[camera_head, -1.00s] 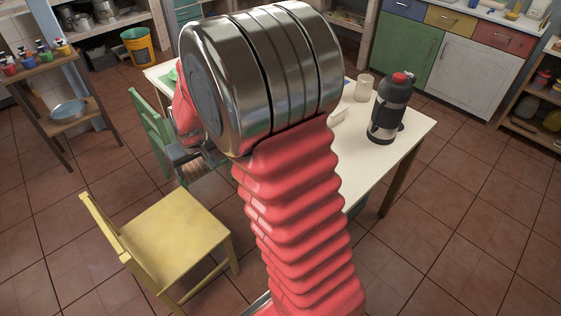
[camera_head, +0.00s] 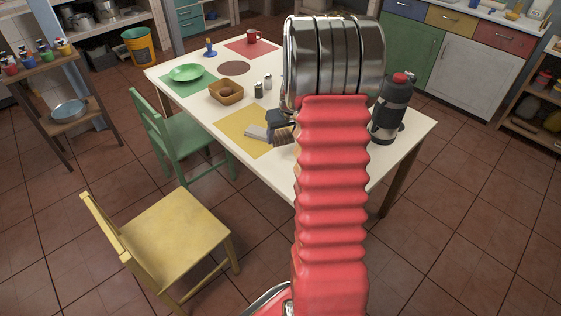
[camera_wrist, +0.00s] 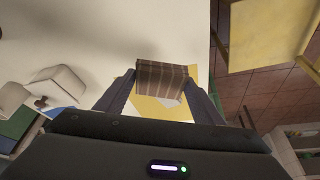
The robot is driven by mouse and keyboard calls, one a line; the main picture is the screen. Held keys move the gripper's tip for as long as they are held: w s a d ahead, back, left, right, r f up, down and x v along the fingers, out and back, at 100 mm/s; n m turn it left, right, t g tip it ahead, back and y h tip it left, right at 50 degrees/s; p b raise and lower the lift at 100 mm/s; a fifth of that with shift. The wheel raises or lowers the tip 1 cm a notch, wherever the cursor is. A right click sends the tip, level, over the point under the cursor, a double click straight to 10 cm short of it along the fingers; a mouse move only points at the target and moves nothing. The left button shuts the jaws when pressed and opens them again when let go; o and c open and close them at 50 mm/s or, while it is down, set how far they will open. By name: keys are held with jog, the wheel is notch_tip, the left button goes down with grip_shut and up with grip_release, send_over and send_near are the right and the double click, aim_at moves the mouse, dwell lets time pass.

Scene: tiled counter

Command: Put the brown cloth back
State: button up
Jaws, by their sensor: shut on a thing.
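The brown striped cloth (camera_head: 284,139) is between the fingers of my gripper (camera_head: 279,122), over the near part of the white table. In the wrist view the cloth (camera_wrist: 162,78) spans the gap between both fingertips of my gripper (camera_wrist: 163,84), which is shut on it. A yellow placemat (camera_head: 240,119) lies just left of the cloth, with a grey folded piece (camera_head: 255,133) on it. I cannot tell whether the cloth touches the table. Part of the gripper and wrist is hidden behind my arm.
The white table (camera_head: 195,105) also holds a basket (camera_head: 226,92), two shakers (camera_head: 263,87), a green plate (camera_head: 186,72), a red mug (camera_head: 253,36) and a tall flask (camera_head: 391,107) at right. A green chair (camera_head: 175,135) and yellow chair (camera_head: 175,232) stand at left.

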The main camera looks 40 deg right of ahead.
send_over(281, 160)
jog(key=s, duration=0.1)
jog(key=shift+s+a+f, duration=0.1)
jog(key=shift+f, duration=1.45)
jog(key=shift+a+f, duration=0.1)
jog(key=shift+f, duration=1.45)
jog(key=shift+f, duration=0.1)
jog(key=shift+f, duration=1.8)
jog(key=o, duration=1.2)
jog(key=shift+c, duration=0.2)
